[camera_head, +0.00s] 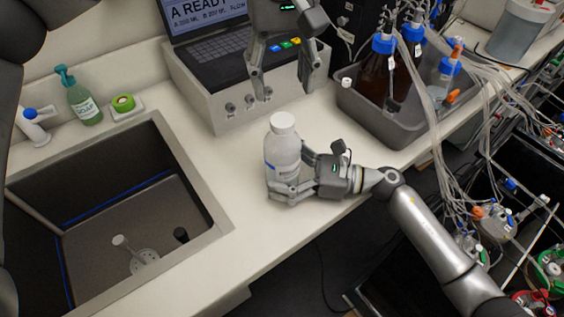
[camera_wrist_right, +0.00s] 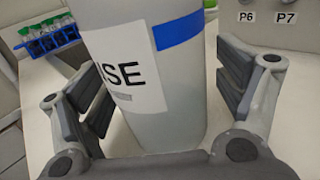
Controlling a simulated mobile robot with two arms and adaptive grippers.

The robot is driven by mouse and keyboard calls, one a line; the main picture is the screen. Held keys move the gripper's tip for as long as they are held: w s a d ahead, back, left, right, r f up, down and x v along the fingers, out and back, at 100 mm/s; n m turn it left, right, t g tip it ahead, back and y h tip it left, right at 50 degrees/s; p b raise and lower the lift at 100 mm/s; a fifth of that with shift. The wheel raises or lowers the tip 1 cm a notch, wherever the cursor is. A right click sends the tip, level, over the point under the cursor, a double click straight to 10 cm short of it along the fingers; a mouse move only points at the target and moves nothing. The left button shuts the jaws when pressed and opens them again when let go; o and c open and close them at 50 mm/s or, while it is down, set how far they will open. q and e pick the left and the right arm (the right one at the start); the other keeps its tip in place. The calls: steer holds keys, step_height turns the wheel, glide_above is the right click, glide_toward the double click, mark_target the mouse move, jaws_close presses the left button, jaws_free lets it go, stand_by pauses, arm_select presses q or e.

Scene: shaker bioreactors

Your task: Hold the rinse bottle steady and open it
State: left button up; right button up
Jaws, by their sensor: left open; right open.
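The rinse bottle (camera_head: 281,150) is white with a white cap (camera_head: 282,122) and stands upright on the counter. In the right wrist view the bottle (camera_wrist_right: 150,75) fills the middle, with a label ending in "SE" and a blue band. My right gripper (camera_head: 291,174) is open around the lower part of the bottle, one finger on each side. In the wrist view gaps show between the fingers and the bottle. My left gripper (camera_head: 283,90) is open and empty, pointing down above and behind the cap, apart from it. The bottle's far side is hidden.
A sink (camera_head: 205,185) lies left of the bottle. A control box with a laptop (camera_head: 207,75) stands behind. A grey tray (camera_head: 372,128) with brown bottles and tubing is at the right. A soap bottle (camera_head: 82,100) stands behind the sink. The counter's front edge is close to the bottle.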

mark_target(282, 119)
steer(key=shift+a, duration=0.1)
steer(key=shift+c, duration=0.3)
jaws_close()
arm_select(q)
steer(key=m, duration=0.5)
steer(key=shift+d, duration=0.1)
steer(key=m, duration=0.3)
steer(key=shift+m, duration=0.3)
steer(key=shift+f, duration=4)
steer(key=shift+c, duration=0.2)
